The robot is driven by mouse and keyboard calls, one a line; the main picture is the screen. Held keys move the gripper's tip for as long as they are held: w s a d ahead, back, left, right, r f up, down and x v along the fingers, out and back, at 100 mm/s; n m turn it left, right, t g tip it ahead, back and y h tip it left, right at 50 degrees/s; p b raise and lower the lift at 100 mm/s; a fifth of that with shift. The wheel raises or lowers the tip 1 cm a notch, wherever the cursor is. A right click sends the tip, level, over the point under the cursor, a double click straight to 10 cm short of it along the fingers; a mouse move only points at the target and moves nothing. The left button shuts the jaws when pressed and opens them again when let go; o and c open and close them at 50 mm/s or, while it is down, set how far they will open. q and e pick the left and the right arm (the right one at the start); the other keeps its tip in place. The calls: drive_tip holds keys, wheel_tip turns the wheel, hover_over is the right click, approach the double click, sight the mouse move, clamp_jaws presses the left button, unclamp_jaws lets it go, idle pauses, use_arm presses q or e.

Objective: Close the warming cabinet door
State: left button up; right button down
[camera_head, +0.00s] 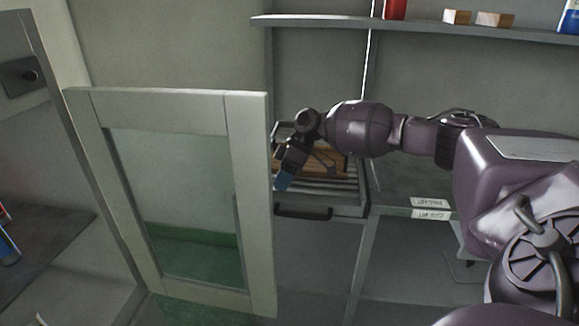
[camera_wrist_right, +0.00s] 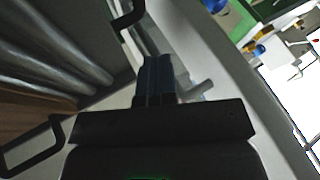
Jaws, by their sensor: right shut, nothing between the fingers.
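The cabinet door (camera_head: 248,190), a pale frame around a glass pane, stands open at the left centre of the head view. My right gripper (camera_head: 282,182) is just right of the door's free edge, over a pulled-out rack drawer, with its blue fingertips pointing down. In the right wrist view the fingers (camera_wrist_right: 155,78) are together and empty. A pale frame (camera_wrist_right: 240,100) runs close along their right side; I cannot tell whether they touch it. My left gripper is not in view.
The drawer (camera_head: 350,207) has metal bars, a wooden piece (camera_head: 328,162) and a dark handle (camera_head: 303,212). A shelf (camera_head: 420,28) above holds a red item (camera_head: 395,9) and wooden blocks (camera_head: 494,19). Paper labels (camera_head: 430,203) are on the ledge right of the drawer.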

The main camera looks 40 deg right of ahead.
drive_tip(key=a, duration=0.1)
drive_tip(key=s+a, duration=0.2)
drive_tip(key=shift+s+a+f+p, duration=0.25)
drive_tip(key=shift+f+p, duration=0.05)
drive_tip(key=shift+p, duration=0.1)
